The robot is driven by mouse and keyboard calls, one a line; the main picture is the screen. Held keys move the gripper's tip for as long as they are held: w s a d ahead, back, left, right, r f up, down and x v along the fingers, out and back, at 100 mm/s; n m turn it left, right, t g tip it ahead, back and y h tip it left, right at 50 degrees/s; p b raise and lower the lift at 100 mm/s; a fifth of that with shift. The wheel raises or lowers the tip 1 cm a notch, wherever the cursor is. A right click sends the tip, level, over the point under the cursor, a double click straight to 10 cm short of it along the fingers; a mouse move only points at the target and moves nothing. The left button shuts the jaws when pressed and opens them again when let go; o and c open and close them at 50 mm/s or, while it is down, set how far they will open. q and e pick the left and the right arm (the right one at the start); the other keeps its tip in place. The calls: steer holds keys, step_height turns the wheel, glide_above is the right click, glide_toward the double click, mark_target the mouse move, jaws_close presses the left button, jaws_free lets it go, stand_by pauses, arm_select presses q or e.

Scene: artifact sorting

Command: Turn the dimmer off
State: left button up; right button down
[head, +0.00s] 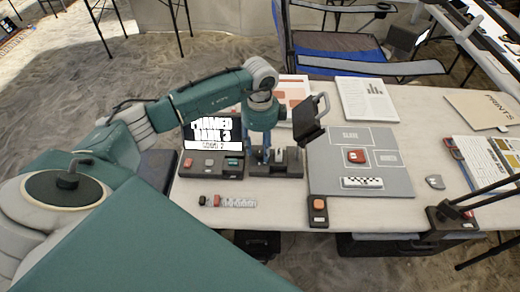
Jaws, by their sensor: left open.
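My left gripper (264,157) is open, pointing down over a small black device (288,171) with a grey part on top. Its blue fingers are beside that grey part; whether they touch it I cannot tell. No control is clearly labelled as a dimmer. A small dark box with a round orange control (318,204) sits at the table's front edge, to the right of my gripper. A dark lamp-like base with a small red control (452,216) stands at the front right. My right gripper is not in view.
A lit display unit (213,133) with several buttons is left of my gripper. A dark panel with a grey handle (322,105) rises just right of it. A grey sorting mat (385,150) holds a red object (356,156) and a checkered scale bar (362,183). Papers lie behind.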

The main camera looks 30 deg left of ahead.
mark_target(260, 153)
arm_select(q)
step_height(260, 153, up, 11)
stand_by(0.3)
steer(key=shift+f, duration=0.15)
stand_by(0.3)
